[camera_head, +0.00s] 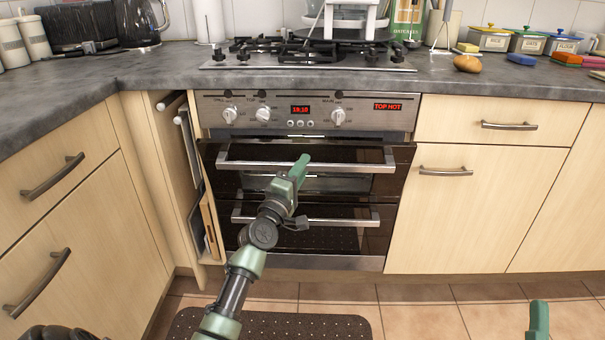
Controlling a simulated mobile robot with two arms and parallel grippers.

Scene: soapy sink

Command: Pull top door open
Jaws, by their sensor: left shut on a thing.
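The oven's top door (370,178) is a dark glass panel with a long metal handle (345,168) across its upper part. It appears tipped slightly outward, with a narrow gap under the control panel. My green left gripper (301,163) is shut on the handle, near its middle. The gripper hides that part of the handle. The lower oven door (345,238) is closed below, with its own metal handle (343,222). A green part of my right arm shows at the bottom right; its jaws cannot be made out.
The control panel (365,110) and hob (310,57) are above the doors. A narrow open cupboard (172,150) with trays stands left of the oven. Wooden cupboards flank both sides. A dark mat (345,325) lies on the tiled floor in front.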

